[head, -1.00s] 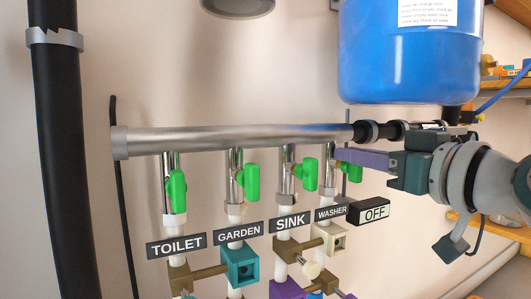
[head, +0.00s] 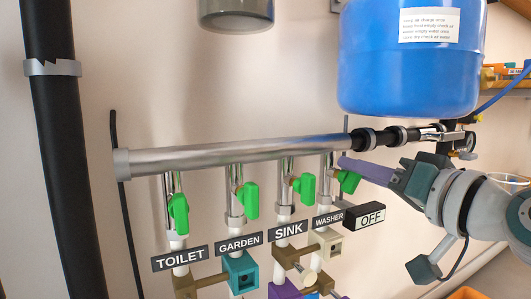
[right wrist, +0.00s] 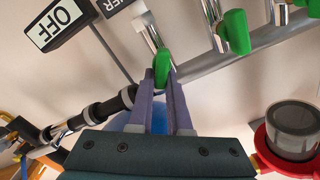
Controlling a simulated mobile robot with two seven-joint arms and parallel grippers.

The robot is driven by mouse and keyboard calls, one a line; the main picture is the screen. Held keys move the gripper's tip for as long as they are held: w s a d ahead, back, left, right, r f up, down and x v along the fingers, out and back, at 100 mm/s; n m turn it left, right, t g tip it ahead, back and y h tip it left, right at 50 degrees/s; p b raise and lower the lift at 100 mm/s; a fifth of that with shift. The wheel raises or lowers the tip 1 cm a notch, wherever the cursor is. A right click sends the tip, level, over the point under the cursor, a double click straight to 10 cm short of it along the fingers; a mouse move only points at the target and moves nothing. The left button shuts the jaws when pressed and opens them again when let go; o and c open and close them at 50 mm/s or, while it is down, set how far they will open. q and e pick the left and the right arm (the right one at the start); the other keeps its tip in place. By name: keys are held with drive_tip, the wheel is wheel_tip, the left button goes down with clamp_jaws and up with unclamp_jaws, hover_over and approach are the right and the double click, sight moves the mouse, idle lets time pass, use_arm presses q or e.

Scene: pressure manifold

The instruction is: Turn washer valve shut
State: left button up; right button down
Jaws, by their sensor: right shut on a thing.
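The washer valve has a green handle (head: 349,181) on the rightmost chrome pipe of the manifold, above the WASHER label (head: 328,219). My right gripper (head: 347,163) reaches in from the right, its purple fingers at the top of this handle. In the right wrist view the two fingers of my right gripper (right wrist: 161,80) are closed around the green washer handle (right wrist: 162,65). Part of the handle is hidden between them. An OFF sign (head: 371,217) is beside the WASHER label. My left gripper is not in view.
The sink (head: 305,187), garden (head: 251,199) and toilet (head: 179,213) valves have similar green handles to the left. The horizontal metal manifold pipe (head: 220,154) runs just above them. A blue tank (head: 410,75) hangs above my right gripper. A black pipe (head: 62,150) stands far left.

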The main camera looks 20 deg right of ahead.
drive_tip(key=m+p, duration=0.1)
drive_tip(key=m, duration=0.1)
drive_tip(key=shift+d+m, duration=0.2)
drive_tip(key=shift+m, duration=0.2)
drive_tip(key=m, duration=0.2)
drive_tip(key=shift+d+f+m, duration=0.1)
drive_tip(key=shift+f+m, duration=0.15)
drive_tip(key=shift+m, duration=0.15)
drive_tip(key=shift+d+f+m+p, duration=0.1)
drive_tip(key=shift+f+m+p, duration=0.15)
drive_tip(key=shift+m, duration=1.15)
drive_tip(key=shift+f+m+p, duration=0.2)
drive_tip(key=shift+f+m, duration=0.05)
drive_tip(key=shift+m, duration=1.15)
drive_tip(key=c, duration=0.9)
unclamp_jaws()
drive_tip(key=shift+o, duration=0.2)
drive_tip(key=shift+s, duration=0.1)
